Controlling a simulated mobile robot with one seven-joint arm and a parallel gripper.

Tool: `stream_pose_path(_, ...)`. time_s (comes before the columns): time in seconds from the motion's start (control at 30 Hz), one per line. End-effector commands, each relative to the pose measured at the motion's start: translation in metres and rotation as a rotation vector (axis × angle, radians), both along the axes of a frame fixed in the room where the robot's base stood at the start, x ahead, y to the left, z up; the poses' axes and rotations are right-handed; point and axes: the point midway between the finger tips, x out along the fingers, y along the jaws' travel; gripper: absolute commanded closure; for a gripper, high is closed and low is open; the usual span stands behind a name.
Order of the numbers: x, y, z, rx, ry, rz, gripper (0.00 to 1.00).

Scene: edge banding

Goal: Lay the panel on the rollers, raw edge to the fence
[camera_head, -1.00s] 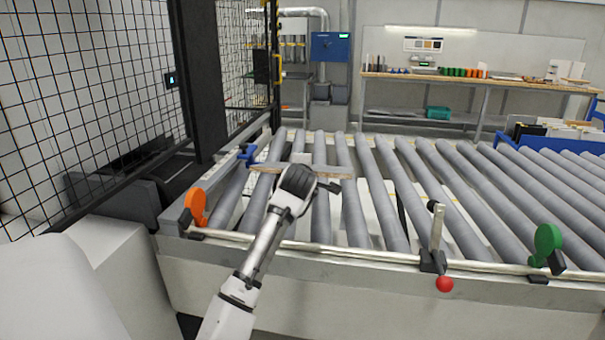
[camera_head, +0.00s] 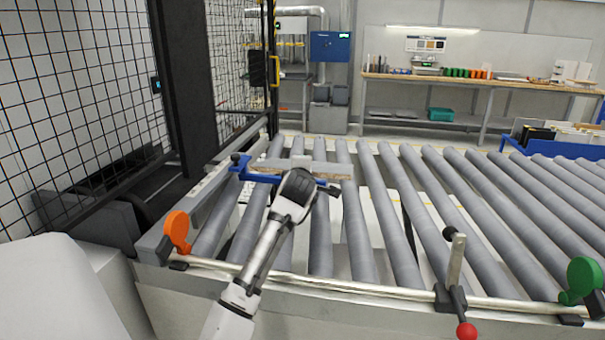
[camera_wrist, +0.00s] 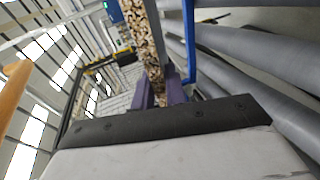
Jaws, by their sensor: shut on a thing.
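My gripper (camera_head: 298,190) is shut on the panel (camera_head: 318,168), a thin pale board held above the left rollers (camera_head: 362,235). Its long narrow side facing me looks brown and rough. In the wrist view, the panel's speckled raw chipboard edge (camera_wrist: 145,38) runs up from between my purple gripper fingers (camera_wrist: 163,92). A grey rail, which looks like the fence (camera_head: 212,180), runs along the left side of the rollers. A blue bar (camera_head: 262,178) lies just below the panel's left end; whether they touch I cannot tell.
An orange paddle (camera_head: 177,231), an upright metal lever with a red knob (camera_head: 466,331) and a green paddle (camera_head: 584,278) stand along the front rail. A black mesh guard (camera_head: 75,90) stands at the left. The rollers to the right are clear.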

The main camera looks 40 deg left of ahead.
Motion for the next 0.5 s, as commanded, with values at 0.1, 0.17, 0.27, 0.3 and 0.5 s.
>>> stream_pose_path(0.1, -0.001, 0.000, -0.005, 0.004, -0.003, 0.000, 1.00)
stream_pose_path(0.17, -0.001, 0.001, -0.009, 0.004, -0.004, 0.001, 1.00)
stream_pose_path(0.27, -0.001, 0.000, -0.018, 0.005, -0.003, -0.001, 1.00)
stream_pose_path(0.3, -0.001, 0.000, -0.022, 0.004, -0.003, 0.000, 1.00)
stream_pose_path(0.5, -0.001, 0.000, -0.041, 0.004, -0.003, 0.000, 1.00)
